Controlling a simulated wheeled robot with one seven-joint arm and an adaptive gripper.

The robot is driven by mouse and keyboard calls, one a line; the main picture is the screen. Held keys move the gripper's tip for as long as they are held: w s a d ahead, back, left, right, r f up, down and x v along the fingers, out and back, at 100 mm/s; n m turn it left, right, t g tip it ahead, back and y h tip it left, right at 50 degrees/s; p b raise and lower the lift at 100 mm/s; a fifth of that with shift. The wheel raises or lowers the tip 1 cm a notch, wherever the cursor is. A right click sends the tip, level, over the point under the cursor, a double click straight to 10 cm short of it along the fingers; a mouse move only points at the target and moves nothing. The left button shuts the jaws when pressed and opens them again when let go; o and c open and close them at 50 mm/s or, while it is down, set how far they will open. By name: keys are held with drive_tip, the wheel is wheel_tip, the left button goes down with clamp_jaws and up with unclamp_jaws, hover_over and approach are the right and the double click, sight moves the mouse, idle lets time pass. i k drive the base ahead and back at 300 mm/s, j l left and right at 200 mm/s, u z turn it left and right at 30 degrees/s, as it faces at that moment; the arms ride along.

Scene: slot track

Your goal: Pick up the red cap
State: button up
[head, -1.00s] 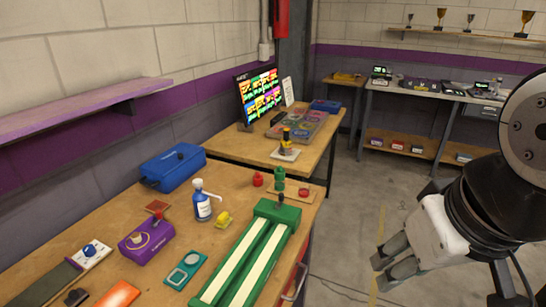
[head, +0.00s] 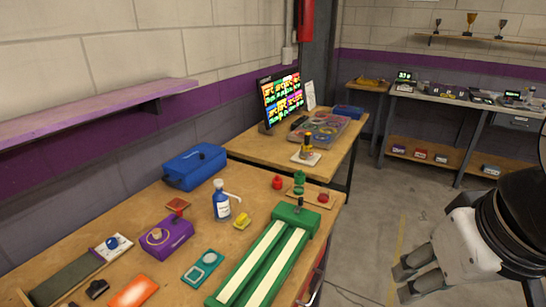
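A small red cap-like piece (head: 277,182) stands on the wooden bench near its far right end. A second red piece, low and round (head: 323,197), sits on a small wooden board to its right, beside a green piece (head: 299,182). I cannot tell for certain which of the two is the red cap. My gripper (head: 404,282) is at the lower right, over the floor and off the bench, well apart from both red pieces. Its two fingers look spread, with nothing visible between them.
The bench also holds a green slot track (head: 262,262), a blue-labelled bottle (head: 221,206), a yellow piece (head: 242,221), a purple box (head: 167,238) and a blue case (head: 195,166). A second table with a monitor (head: 283,98) stands behind. Open floor lies right of the bench.

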sight(278, 182)
drive_tip(key=i+l+u, duration=0.15)
drive_tip(key=u, duration=0.6)
drive_tip(key=i+l+u, duration=0.25)
drive_tip(key=l, duration=0.2)
drive_tip(key=l+u, duration=0.25)
drive_tip(key=l, duration=0.2)
drive_tip(key=i+l+u, duration=0.2)
drive_tip(key=l, duration=0.3)
drive_tip(key=i+l, duration=0.1)
drive_tip(key=l, duration=0.7)
drive_tip(key=i+l+u, duration=0.1)
drive_tip(key=l, duration=0.75)
drive_tip(key=i+l, duration=0.1)
drive_tip(key=l, duration=0.7)
drive_tip(key=u, duration=0.05)
